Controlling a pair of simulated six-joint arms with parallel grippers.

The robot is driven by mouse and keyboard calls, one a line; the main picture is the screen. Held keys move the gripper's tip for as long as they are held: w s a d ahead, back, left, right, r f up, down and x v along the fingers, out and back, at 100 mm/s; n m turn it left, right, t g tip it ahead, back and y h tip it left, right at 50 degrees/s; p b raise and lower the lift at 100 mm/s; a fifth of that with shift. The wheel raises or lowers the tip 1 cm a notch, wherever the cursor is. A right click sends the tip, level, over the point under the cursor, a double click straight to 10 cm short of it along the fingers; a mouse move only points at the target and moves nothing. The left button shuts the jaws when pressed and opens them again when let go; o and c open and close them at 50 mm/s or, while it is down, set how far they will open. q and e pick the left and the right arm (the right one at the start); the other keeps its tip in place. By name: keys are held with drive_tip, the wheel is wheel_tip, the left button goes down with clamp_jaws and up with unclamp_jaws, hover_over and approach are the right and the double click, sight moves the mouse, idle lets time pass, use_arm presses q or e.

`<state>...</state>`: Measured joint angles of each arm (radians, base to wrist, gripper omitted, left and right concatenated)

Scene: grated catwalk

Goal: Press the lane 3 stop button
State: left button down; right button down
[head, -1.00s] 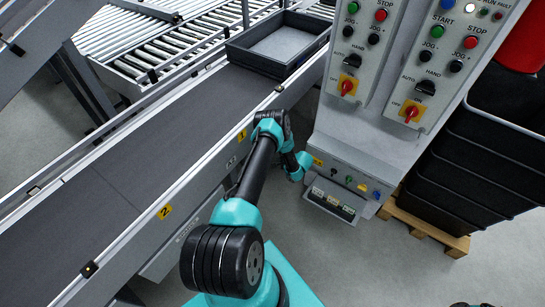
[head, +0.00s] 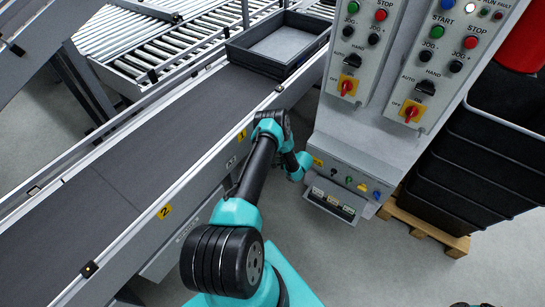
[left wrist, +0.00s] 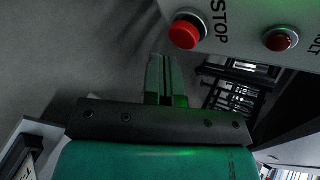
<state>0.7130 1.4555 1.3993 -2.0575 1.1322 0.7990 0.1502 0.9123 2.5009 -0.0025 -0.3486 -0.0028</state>
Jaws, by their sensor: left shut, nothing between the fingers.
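Two panels on the grey cabinet show red STOP buttons in the head view, one on the left panel (head: 381,15) and one on the right panel (head: 471,42). Their lane numbers are not readable. In the left wrist view a red STOP button (left wrist: 187,31) is at the top, with a red lamp (left wrist: 281,39) to its right. My left gripper (head: 302,164) is low beside the cabinet's left edge. Its fingers (left wrist: 165,62) are shut and empty, below and left of the STOP button in the wrist picture, apart from it. My right gripper is out of view.
A conveyor belt (head: 120,180) runs diagonally on the left, with a dark tray (head: 240,55) at its far end. Black stacked crates (head: 470,155) stand on a wooden pallet (head: 425,225) at right. The front floor is clear.

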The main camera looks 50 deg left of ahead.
use_arm(q)
drive_tip(key=shift+a, duration=0.1)
idle(0.6)
drive_tip(key=shift+s+a, duration=0.15)
drive_tip(key=shift+a, duration=0.15)
drive_tip(key=shift+s+a, duration=0.2)
drive_tip(key=shift+a, duration=0.6)
idle(1.2)
drive_tip(key=shift+d, duration=0.15)
drive_tip(key=shift+w+d, duration=0.15)
drive_tip(key=shift+d, duration=0.4)
drive_tip(key=shift+w+d, duration=0.15)
drive_tip(key=shift+d, duration=0.35)
drive_tip(key=shift+w+d, duration=0.25)
drive_tip(key=shift+d, duration=0.55)
drive_tip(key=shift+w+d, duration=0.25)
drive_tip(key=shift+d, duration=0.55)
drive_tip(key=shift+w+d, duration=0.25)
drive_tip(key=shift+d, duration=0.55)
